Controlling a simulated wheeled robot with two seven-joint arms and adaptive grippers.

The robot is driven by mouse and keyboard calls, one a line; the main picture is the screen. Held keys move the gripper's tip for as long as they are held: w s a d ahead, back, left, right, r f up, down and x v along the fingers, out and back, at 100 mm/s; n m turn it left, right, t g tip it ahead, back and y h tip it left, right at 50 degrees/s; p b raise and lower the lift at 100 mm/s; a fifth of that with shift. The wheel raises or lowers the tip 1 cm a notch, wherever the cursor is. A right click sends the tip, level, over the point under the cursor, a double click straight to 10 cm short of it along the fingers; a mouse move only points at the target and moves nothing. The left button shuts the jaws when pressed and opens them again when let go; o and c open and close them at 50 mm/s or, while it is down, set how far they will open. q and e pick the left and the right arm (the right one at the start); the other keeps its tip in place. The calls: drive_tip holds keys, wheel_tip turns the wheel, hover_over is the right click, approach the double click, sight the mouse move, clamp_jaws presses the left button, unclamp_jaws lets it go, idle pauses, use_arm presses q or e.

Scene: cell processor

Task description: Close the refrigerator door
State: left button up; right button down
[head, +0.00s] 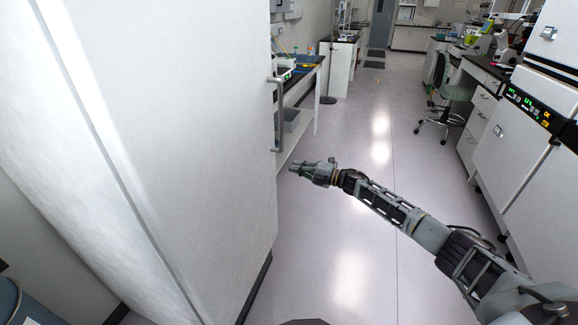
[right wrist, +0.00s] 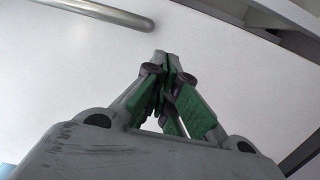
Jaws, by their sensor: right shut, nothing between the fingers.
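The refrigerator's large white door (head: 190,110) fills the left of the head view. Its upright grey handle (head: 280,115) is near the door's far right edge. A pale seam runs down the white surfaces left of the door panel. I cannot tell how wide the door stands open. My right gripper (head: 293,169) is shut and empty, just right of the door edge and below the handle, its tips pointing left. In the right wrist view its green-padded fingers (right wrist: 163,62) are together before a plain pale surface. My left gripper is not in view.
A dark-topped bench (head: 305,68) with a shelf stands beyond the door. A green chair (head: 455,92) and a white cabinet with a lit display (head: 528,105) stand on the right. The aisle floor (head: 350,130) between is clear. A blue-grey cylinder (head: 14,300) is at lower left.

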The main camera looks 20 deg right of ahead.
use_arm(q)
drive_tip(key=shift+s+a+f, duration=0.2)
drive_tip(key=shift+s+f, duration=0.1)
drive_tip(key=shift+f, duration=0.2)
use_arm(e)
drive_tip(key=v, duration=0.4)
drive_tip(key=shift+d, duration=0.25)
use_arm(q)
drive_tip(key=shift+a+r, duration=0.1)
use_arm(e)
drive_tip(key=shift+w, duration=0.1)
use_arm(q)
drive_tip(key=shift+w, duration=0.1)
